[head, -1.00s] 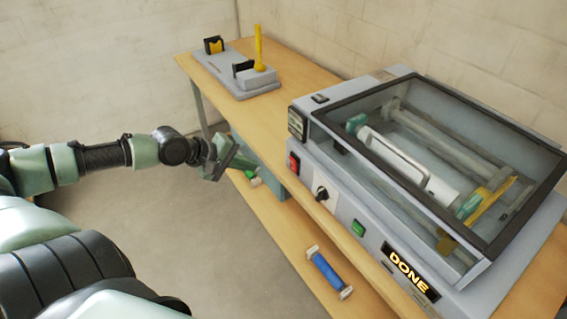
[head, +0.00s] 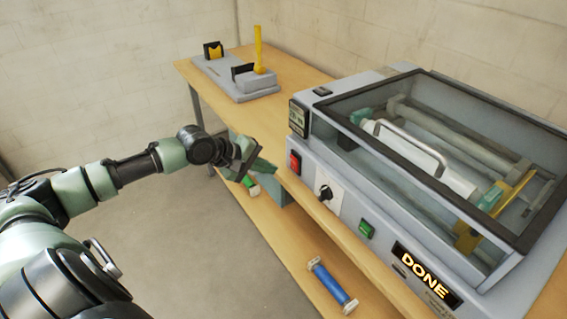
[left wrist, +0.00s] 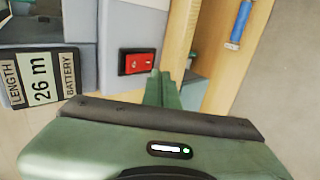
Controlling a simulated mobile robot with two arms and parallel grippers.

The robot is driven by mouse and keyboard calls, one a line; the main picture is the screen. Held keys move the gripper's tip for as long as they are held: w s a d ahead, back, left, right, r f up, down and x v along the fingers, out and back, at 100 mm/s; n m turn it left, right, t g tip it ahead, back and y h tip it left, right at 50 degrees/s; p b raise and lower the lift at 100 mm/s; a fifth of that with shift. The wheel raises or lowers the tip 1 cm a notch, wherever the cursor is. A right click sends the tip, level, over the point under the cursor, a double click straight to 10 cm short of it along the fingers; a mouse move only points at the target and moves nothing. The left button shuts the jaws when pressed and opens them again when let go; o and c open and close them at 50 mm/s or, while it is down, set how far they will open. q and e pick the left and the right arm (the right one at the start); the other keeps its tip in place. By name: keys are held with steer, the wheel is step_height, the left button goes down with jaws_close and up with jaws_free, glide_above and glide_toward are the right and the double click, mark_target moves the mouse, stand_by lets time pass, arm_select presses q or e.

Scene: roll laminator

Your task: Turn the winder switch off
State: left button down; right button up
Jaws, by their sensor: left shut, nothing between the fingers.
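The laminator (head: 306,220) stands on the table with a red rocker switch (head: 295,162) on its front panel, near the left end. A black knob (head: 325,192) on a white plate and a green button (head: 366,229) sit to the right of it. No label names the winder switch. My left gripper (head: 268,166) is shut and empty, just left of the red switch and apart from it. In the left wrist view, the red switch (left wrist: 137,63) shows beside the shut fingertips (left wrist: 160,80). My right gripper is out of view.
A lit display reads DONE (head: 427,276). A clear lid (head: 400,150) with a handle covers the rollers. A grey stand (head: 235,80) with a yellow post is on the table's far end. A blue roll (head: 330,282) lies on the lower shelf.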

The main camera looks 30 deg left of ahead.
mark_target(293, 159)
arm_select(q)
steer(key=shift+w+d+f+p, duration=0.1)
steer(key=shift+w+d+p, duration=0.2)
steer(key=shift+w, duration=0.45)
steer(key=shift+w+d+p, duration=0.15)
steer(key=shift+w+d, duration=0.25)
steer(key=shift+w, duration=0.4)
steer(key=shift+w+d+f+p, duration=0.1)
steer(key=shift+w+d+p, duration=0.2)
steer(key=shift+w, duration=0.45)
steer(key=shift+r, duration=0.1)
steer(key=shift+w+r+p, duration=0.1)
steer(key=shift+r+p, duration=0.1)
steer(key=shift+p, duration=0.1)
steer(key=p, duration=0.1)
steer(key=r+p, duration=0.1)
steer(key=p, duration=0.1)
steer(key=shift+w+d+g, duration=0.15)
steer(key=shift+w+g, duration=0.15)
steer(key=shift+g, duration=0.1)
steer(key=shift+f+b, duration=0.4)
steer(key=shift+f, duration=0.2)
steer(key=shift+r, duration=0.1)
steer(key=shift+r+p, duration=0.75)
steer(key=shift+p, duration=0.45)
